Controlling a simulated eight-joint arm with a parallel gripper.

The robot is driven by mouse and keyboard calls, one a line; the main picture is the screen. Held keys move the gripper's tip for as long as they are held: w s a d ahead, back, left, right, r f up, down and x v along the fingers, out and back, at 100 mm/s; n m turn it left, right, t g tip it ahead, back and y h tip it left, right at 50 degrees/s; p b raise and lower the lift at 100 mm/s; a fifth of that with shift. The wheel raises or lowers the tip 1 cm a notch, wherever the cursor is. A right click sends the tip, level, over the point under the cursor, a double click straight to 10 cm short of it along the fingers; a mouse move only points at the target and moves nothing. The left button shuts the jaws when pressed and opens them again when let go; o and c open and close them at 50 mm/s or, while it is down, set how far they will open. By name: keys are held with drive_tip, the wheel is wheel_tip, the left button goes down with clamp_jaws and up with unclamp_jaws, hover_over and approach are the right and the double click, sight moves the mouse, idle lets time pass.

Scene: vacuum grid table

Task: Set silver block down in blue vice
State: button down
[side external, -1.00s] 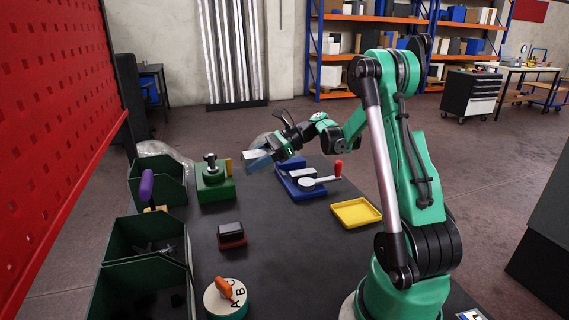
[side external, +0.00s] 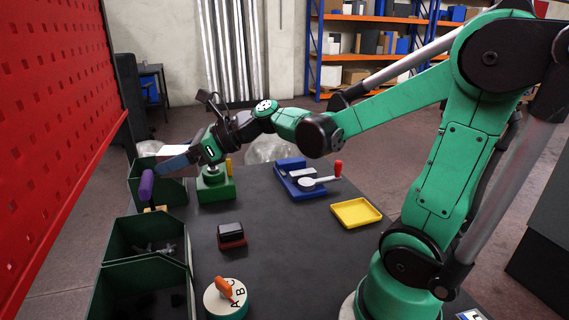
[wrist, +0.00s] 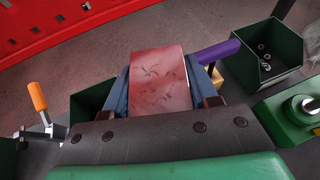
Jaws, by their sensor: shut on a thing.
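My gripper (side external: 178,162) is shut on the silver block (side external: 173,151), high at the left above the back green bin and near a purple handle. In the wrist view the block (wrist: 158,82) lies between the two blue fingers of my gripper (wrist: 160,90), its face tinted red and marked with scratches. The blue vice (side external: 290,178), with a grey round part and a red-tipped handle, stands at the back of the black table, well to the right of my gripper. It does not show in the wrist view.
A green fixture (side external: 216,187) stands just right of my gripper. The purple handle (side external: 147,187) stands up by the bins. A yellow tray (side external: 356,212), a dark block on a red base (side external: 231,235) and a lettered dial (side external: 225,299) are on the table. A red perforated panel (side external: 50,120) borders the left.

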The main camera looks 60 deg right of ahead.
drive_tip(key=shift+a+r, duration=0.15)
drive_tip(key=shift+a, duration=0.3)
drive_tip(key=r+m+h, duration=0.1)
drive_tip(key=r, duration=0.1)
drive_tip(key=r+h, duration=0.1)
drive_tip(key=r, duration=0.1)
drive_tip(key=w+r+m+t, duration=0.1)
drive_tip(key=r, duration=0.2)
drive_tip(key=shift+w+m+h, duration=0.1)
drive_tip(key=shift+m+h, duration=0.2)
drive_tip(key=shift+h, duration=0.1)
drive_tip(key=shift+d, duration=0.1)
drive_tip(key=d+f+n+g+y, duration=0.1)
drive_tip(key=d+f+n+y, duration=0.3)
drive_tip(key=d, duration=0.6)
drive_tip(key=n+g+y, duration=0.2)
hover_over(258, 217)
wheel_tip(258, 217, down, 3)
drive_tip(key=shift+a+f, duration=0.1)
drive_tip(key=shift+f, duration=0.1)
wheel_tip(258, 217, down, 20)
drive_tip(key=shift+r, duration=0.2)
